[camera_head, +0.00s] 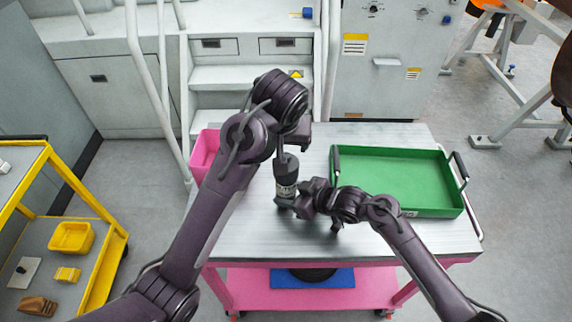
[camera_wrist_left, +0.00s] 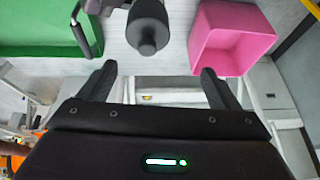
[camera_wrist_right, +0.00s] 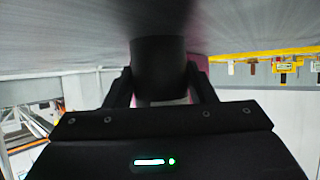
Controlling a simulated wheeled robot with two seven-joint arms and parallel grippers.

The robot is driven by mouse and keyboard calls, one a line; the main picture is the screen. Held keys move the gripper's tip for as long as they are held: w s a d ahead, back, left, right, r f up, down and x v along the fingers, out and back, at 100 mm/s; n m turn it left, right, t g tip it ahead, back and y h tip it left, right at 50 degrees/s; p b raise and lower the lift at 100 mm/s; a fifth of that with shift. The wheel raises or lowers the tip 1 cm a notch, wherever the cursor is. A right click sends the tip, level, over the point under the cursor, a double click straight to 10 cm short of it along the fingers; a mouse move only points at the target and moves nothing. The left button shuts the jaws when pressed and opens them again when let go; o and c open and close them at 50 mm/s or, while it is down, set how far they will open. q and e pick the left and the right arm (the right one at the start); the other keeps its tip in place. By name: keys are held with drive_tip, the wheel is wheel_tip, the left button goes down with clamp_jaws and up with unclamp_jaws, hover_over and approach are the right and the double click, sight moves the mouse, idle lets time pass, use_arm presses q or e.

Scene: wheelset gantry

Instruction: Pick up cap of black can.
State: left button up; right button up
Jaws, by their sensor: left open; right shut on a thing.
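The black can (camera_head: 286,188) with a pale label band stands upright over the grey table top. Its dark cap (camera_head: 287,164) is on top. My right gripper (camera_wrist_right: 160,85) is shut on the can's dark body (camera_wrist_right: 158,62), low down from the right side in the head view. My left gripper (camera_wrist_left: 155,80) is open and empty. In the head view its arm arches above the can, and its fingers are mostly hidden. In the left wrist view the cap (camera_wrist_left: 148,28) lies ahead of the open fingertips, apart from them.
A green tray (camera_head: 400,211) with black handles stands at the table's right. A pink bin (camera_head: 203,153) stands at the back left, partly behind my left arm. The table top (camera_head: 250,240) is clear in front. A yellow cart (camera_head: 100,275) stands at the left.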

sight(285, 155)
use_arm(q)
drive_tip(key=shift+h, duration=0.4)
drive_tip(key=f, duration=0.1)
drive_tip(key=d+f, duration=0.1)
drive_tip(key=f, duration=0.2)
drive_tip(key=shift+d+f, duration=0.25)
drive_tip(key=shift+d, duration=0.05)
drive_tip(key=shift+g, duration=0.3)
drive_tip(key=x, duration=0.4)
drive_tip(key=shift+a+f, duration=0.15)
drive_tip(key=shift+a, duration=0.1)
drive_tip(key=shift+w+f, duration=0.25)
drive_tip(key=shift+f, duration=0.25)
drive_tip(key=c, duration=1)
drive_tip(key=shift+r, duration=6.55)
drive_tip(key=shift+c, duration=0.2)
